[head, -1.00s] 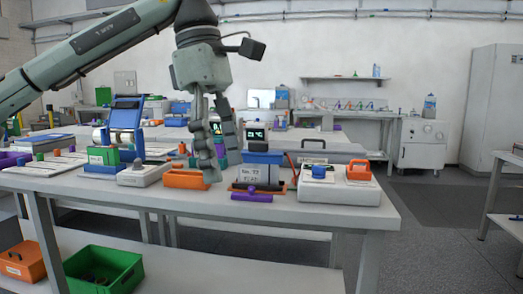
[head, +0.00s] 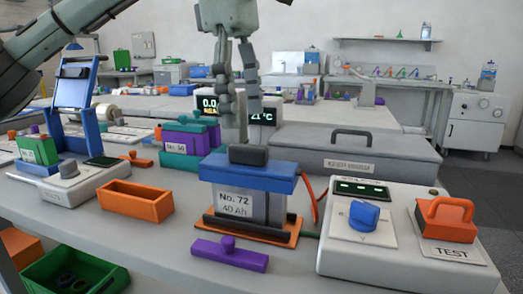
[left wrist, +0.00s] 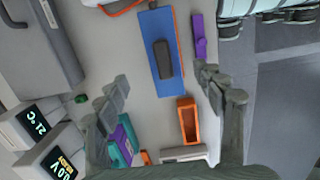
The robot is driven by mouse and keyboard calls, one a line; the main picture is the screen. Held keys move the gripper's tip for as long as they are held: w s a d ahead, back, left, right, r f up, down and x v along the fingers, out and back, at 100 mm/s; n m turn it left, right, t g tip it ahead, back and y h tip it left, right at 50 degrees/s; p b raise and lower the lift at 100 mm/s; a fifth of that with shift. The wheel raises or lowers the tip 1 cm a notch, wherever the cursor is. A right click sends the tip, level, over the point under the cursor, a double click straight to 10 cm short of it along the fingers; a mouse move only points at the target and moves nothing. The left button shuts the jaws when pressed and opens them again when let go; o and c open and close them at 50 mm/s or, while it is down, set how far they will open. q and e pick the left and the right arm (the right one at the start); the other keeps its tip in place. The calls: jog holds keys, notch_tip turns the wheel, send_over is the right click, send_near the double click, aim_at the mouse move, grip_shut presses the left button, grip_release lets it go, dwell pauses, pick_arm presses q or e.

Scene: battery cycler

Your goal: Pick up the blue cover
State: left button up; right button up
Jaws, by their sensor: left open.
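The blue cover (head: 247,172) sits on top of a grey battery (head: 248,206) labelled No. 72, 40 Ah. It has a dark handle block (head: 248,155) on top. My left gripper (head: 240,125) is open, fingers pointing down, and appears above and behind the cover in the head view. In the left wrist view the blue cover (left wrist: 162,55) and its dark handle lie ahead of the open fingertips (left wrist: 160,85), with nothing between the fingers touching them.
A purple part (head: 229,254) lies in front of the battery, and an orange tray (head: 136,201) stands to its left. A tester with a blue knob (head: 364,215) and an orange handle block (head: 447,219) stand at the right. A grey lidded box (head: 355,153) is behind.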

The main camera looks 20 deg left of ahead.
aim_at(247, 146)
pick_arm(q)
jog(key=shift+f, duration=0.4)
jog(key=shift+s+d+f+b, duration=0.1)
jog(key=shift+f+b, duration=0.1)
jog(key=shift+f, duration=0.25)
jog(key=shift+s+d+f+b, duration=0.1)
jog(key=shift+f+b, duration=0.05)
jog(key=shift+f, duration=0.3)
jog(key=f, duration=0.5)
jog(key=shift+s+d, duration=0.1)
jog(key=shift+d, duration=0.1)
pick_arm(e)
jog(key=shift+s+a+r, duration=0.1)
jog(key=shift+s+r, duration=0.45)
jog(key=shift+r, duration=0.25)
pick_arm(q)
jog(key=shift+c, duration=0.3)
jog(key=c, duration=1.2)
jog(key=shift+c, duration=0.4)
jog(key=shift+r, duration=0.2)
